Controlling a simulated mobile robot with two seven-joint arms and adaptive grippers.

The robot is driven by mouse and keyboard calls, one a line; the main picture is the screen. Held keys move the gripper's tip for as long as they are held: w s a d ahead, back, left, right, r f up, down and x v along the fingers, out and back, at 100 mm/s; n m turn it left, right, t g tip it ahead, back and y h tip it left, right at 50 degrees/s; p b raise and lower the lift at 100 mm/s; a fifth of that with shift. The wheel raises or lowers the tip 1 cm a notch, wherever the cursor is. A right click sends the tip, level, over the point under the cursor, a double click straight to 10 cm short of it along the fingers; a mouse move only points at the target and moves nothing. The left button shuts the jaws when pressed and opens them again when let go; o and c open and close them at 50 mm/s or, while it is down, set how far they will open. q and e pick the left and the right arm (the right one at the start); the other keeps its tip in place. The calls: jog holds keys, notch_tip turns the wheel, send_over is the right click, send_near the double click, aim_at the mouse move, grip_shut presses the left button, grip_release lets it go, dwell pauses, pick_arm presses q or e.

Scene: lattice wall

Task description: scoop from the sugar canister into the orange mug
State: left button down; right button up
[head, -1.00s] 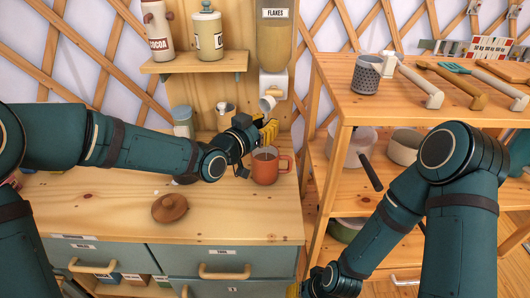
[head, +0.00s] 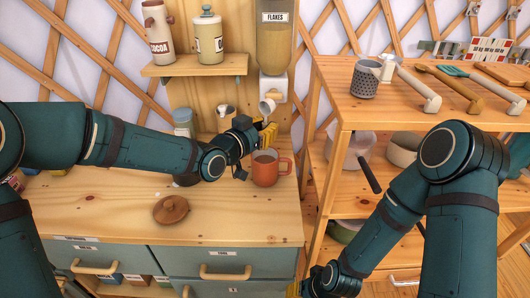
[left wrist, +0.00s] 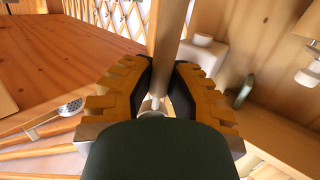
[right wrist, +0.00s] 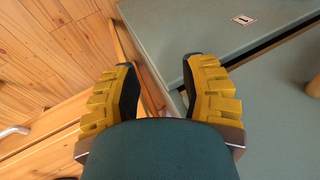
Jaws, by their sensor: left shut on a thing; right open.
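The orange mug (head: 265,173) stands on the counter near its right end, with brown showing inside its rim. My left gripper (head: 268,132) is just above and behind the mug. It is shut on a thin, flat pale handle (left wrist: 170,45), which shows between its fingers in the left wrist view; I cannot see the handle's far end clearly. A brown lid with a knob (head: 170,209) lies on the counter. A dark container (head: 186,181) is mostly hidden behind my left arm; I cannot tell whether it is the sugar canister. My right gripper (right wrist: 163,88) is open and empty beside the drawer fronts.
A flakes dispenser (head: 275,45) hangs behind the mug. A shelf (head: 195,66) holds a cocoa jar (head: 158,28) and another lidded jar (head: 208,38). A wooden rack (head: 400,116) with utensils and pots stands right. The front of the counter is mostly clear.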

aim_at(263, 127)
pick_arm(q)
jog(key=shift+s+a+r+g+y+p, duration=0.25)
jog(key=shift+g+y+p, duration=0.3)
jog(key=shift+p, duration=0.95)
jog(key=shift+f, duration=0.1)
jog(key=shift+s+r+g+p, duration=0.1)
jog(key=shift+r+g+p, duration=0.15)
jog(key=shift+p, duration=0.3)
jog(key=shift+s+a+r+g+y+p, duration=0.25)
jog(key=shift+g+y+p, duration=0.45)
jog(key=shift+p, duration=0.75)
jog(key=shift+f, duration=0.15)
jog(key=shift+s+a+r+g+y+p, duration=0.15)
jog(key=shift+r+g+y+p, duration=0.2)
jog(key=shift+p, duration=0.4)
jog(key=shift+s+a+r+g+y+p, duration=0.1)
jog(key=shift+s+a+g+y+p, duration=0.15)
jog(key=shift+g+p, duration=0.55)
